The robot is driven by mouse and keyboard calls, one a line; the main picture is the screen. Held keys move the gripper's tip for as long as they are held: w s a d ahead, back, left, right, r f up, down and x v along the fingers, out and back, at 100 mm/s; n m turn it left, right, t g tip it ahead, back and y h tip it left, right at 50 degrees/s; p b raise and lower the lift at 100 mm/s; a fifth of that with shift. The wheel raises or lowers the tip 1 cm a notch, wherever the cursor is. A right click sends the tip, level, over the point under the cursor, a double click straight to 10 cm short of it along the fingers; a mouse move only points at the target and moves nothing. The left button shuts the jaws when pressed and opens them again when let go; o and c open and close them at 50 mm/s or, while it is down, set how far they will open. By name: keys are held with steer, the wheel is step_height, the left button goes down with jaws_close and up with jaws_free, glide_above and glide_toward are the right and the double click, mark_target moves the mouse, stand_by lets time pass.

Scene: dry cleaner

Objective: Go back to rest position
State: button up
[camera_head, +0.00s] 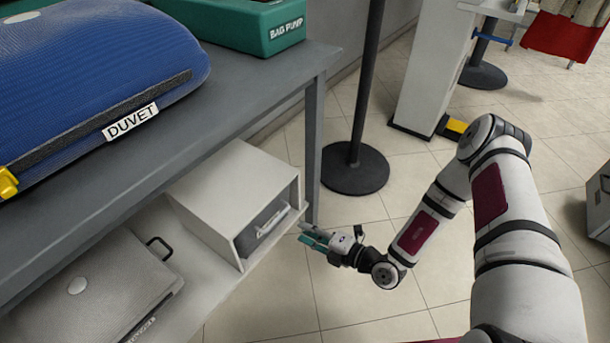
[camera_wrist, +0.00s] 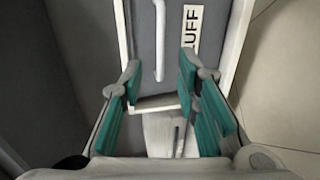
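My gripper (camera_head: 313,238) reaches in from the right at the front of the lower shelf, close to the open face of a white box (camera_head: 225,185). In the wrist view my gripper's (camera_wrist: 157,85) teal-padded fingers stand apart with nothing between them. Ahead of the fingertips, the wrist view shows a grey front with a white bar handle (camera_wrist: 160,40) and a partly cut-off label (camera_wrist: 191,27) ending in "UFF". In the head view this grey drawer front (camera_head: 262,228) sits inside the white box. My arm is stretched out low over the floor.
A grey table (camera_head: 215,105) holds a blue duvet bag (camera_head: 90,75) and a green bag pump box (camera_head: 240,22). A grey case (camera_head: 95,285) lies on the lower shelf. A dark post base (camera_head: 355,170) and white pillar (camera_head: 430,70) stand behind. Open tiled floor (camera_head: 370,310) surrounds my arm.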

steer(key=shift+r, duration=0.15)
step_height(320, 180, up, 17)
steer(key=a+n+g+y, duration=0.2)
steer(key=n+g+y, duration=0.25)
steer(key=n, duration=0.75)
steer(key=s+r+n+g+h, duration=0.3)
steer(key=s+r+n+g, duration=0.6)
steer(key=r+n, duration=0.5)
steer(key=s+d+r+n+h, duration=0.3)
steer(key=s+r+n, duration=0.1)
steer(key=s+n, duration=0.15)
steer(key=s+d+r+n+h, duration=0.2)
steer(key=s+r+n+h, duration=0.15)
steer(key=s, duration=0.35)
steer(key=s+d+r+n+t+h, duration=0.35)
steer(key=s+d+n+h, duration=0.4)
steer(key=s+d, duration=0.45)
step_height(320, 180, up, 35)
steer(key=w+d+n+t+p, duration=0.1)
steer(key=t+p, duration=0.3)
steer(key=p, duration=3)
steer(key=shift+w+d+r+t, duration=0.2)
steer(key=shift+w+t, duration=0.05)
steer(key=shift+t, duration=0.05)
